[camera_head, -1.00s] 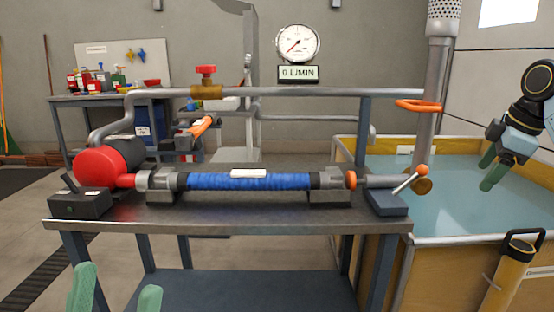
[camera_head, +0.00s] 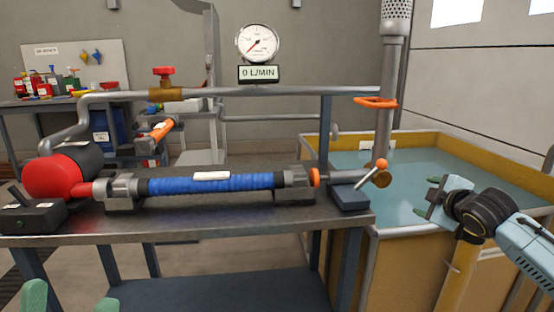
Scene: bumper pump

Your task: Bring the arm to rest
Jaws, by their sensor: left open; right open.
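My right gripper (camera_head: 432,201) is at the right, in front of the yellow-walled water tank (camera_head: 450,260). Its green-tipped fingers point left and stand apart, with nothing between them. My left gripper (camera_head: 70,303) shows only as two green fingertips at the bottom left edge, spread apart and empty. Both grippers are clear of the bench (camera_head: 190,228). On the bench lies a blue-wrapped hose section (camera_head: 215,184) between metal couplings. A red pump (camera_head: 55,176) sits at its left end.
A gauge (camera_head: 258,43) stands above a display (camera_head: 258,74) reading 0 L/MIN. An orange-tipped lever (camera_head: 372,174) is at the bench's right end. A back table with bottles stands at the far left.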

